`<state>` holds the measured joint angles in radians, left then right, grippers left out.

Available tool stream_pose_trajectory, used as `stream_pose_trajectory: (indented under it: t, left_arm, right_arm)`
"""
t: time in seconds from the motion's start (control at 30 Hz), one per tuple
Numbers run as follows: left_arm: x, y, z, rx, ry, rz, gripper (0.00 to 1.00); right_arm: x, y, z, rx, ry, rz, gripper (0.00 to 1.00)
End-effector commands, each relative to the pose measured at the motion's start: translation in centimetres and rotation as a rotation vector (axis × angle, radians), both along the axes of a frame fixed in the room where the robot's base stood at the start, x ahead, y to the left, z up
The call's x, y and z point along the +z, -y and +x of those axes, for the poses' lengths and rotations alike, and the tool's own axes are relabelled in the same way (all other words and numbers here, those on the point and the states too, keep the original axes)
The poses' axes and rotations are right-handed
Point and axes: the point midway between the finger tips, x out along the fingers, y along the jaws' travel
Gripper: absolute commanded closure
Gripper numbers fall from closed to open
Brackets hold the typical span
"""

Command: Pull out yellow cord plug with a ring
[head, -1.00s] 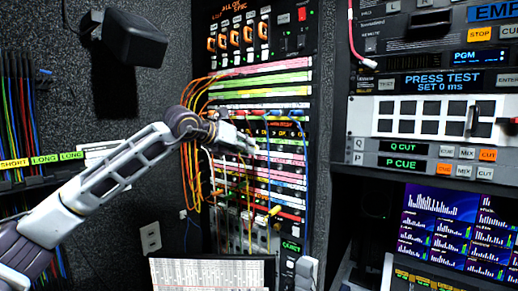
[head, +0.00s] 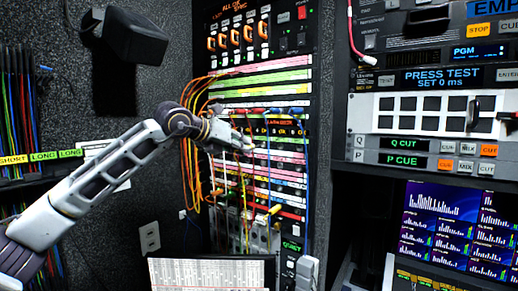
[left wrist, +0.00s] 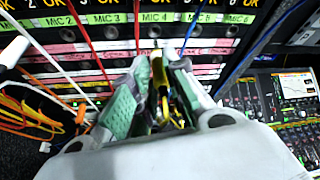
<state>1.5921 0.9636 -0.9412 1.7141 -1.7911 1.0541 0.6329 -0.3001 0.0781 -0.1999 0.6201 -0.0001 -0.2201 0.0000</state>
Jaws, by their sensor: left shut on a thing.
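My left gripper (head: 246,146) is at the patch bay (head: 288,147) in the head view, in front of its upper middle rows. In the left wrist view the gripper (left wrist: 160,88) has its green-padded fingers closed around a yellow plug (left wrist: 158,72), which stands between the fingertips below the MIC 4 label. Some yellow cord shows between the fingers. The fingers and palm hide part of the plug, and I cannot make out a ring or whether the tip is still in its socket. My right gripper is not in view.
Red, white and blue cords cross the bay close to both fingers. Orange cords (head: 190,165) loop at its left side. A mixing console (left wrist: 275,105) lies at the right in the left wrist view.

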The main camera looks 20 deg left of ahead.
Motion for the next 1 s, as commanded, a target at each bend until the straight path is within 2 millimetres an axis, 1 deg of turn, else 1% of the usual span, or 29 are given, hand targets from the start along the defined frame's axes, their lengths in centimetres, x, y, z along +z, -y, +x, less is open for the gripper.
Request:
stream_pose_trajectory:
  t: [0.5, 1.0]
  left_arm:
    - [0.0, -0.5, -1.1, 0.001, 0.000, -0.001, 1.00]
    - [0.0, -0.5, -1.3, 0.000, 0.001, 0.000, 1.00]
  right_arm:
    - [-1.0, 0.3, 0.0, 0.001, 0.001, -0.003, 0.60]
    - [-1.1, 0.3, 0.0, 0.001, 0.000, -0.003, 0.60]
